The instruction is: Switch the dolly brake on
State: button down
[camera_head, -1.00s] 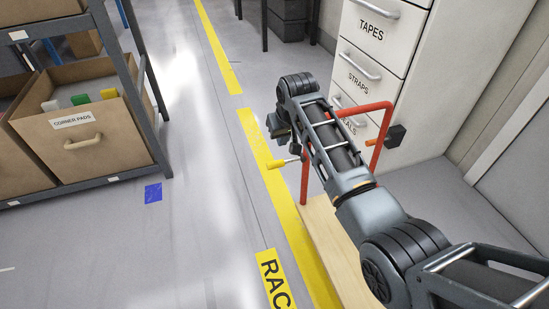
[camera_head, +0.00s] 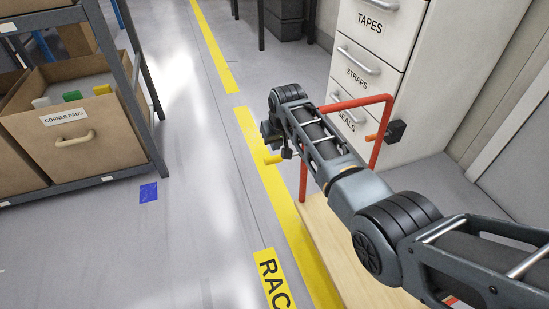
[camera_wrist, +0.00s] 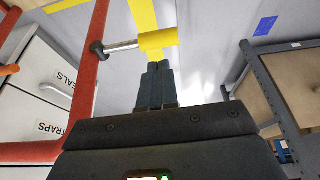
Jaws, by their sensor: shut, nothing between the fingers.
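The dolly has a red tubular handle frame (camera_head: 375,101) and a pale wooden deck (camera_head: 325,245). Its brake lever is a metal rod (camera_wrist: 122,46) on the red post, ending in a yellow knob (camera_wrist: 158,40). In the head view my arm hides part of the frame, and the fingers are not clear.
A white drawer cabinet (camera_head: 370,52) stands behind the dolly, close to the frame. A shelf rack with a cardboard bin (camera_head: 85,150) is at left. Open grey floor lies between the rack and the yellow floor line (camera_head: 262,150).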

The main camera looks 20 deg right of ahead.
aim_at(273, 157)
jog(key=x, duration=0.1)
jog(key=b+x, duration=0.1)
jog(key=x, duration=0.1)
jog(key=b+x, duration=0.1)
jog(key=x, duration=0.1)
jog(key=shift+s+f, duration=0.2)
jog(key=shift+f, duration=0.1)
